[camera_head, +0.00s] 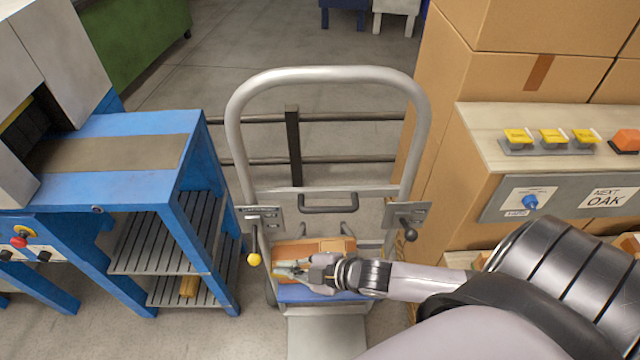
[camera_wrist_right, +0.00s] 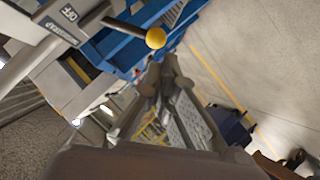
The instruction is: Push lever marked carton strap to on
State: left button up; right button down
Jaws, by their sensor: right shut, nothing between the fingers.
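The lever with a yellow ball knob (camera_head: 254,259) hangs down from a small grey plate (camera_head: 262,219) on the left post of the metal hoop frame. In the right wrist view the yellow knob (camera_wrist_right: 155,38) sits on a dark stem, and its plate (camera_wrist_right: 68,12) reads OFF, with a partly legible label ending in STRAP. My right gripper (camera_head: 284,271) is shut and empty, to the right of the yellow knob and slightly lower in the head view, apart from it. Its fingers (camera_wrist_right: 160,76) point past the knob in the wrist view. My left gripper is not in view.
A second lever with a black knob (camera_head: 410,235) hangs on the right post. A blue machine table (camera_head: 150,125) stands left; boxes and a switch panel (camera_head: 520,200) stand right.

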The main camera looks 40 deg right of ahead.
jog(key=s+d+r+m+g+h, duration=0.1)
jog(key=s+r+m+g+h, duration=0.2)
jog(key=s+m, duration=0.4)
jog(key=s+d+r+m+g+h, duration=0.2)
jog(key=s+m+g+h, duration=0.2)
jog(key=s+m, duration=0.25)
notch_tip(320, 180, down, 28)
jog(key=s+g, duration=0.1)
jog(key=s, duration=0.2)
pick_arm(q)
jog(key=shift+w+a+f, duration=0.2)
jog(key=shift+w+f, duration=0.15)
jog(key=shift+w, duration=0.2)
pick_arm(e)
jog(key=s+d+f+g, duration=0.1)
jog(key=s+d+f, duration=0.1)
jog(key=s+f, duration=1.3)
jog(key=shift+s+d+n+g, duration=0.3)
jog(key=shift+s+d+n, duration=0.1)
jog(key=shift+s, duration=0.1)
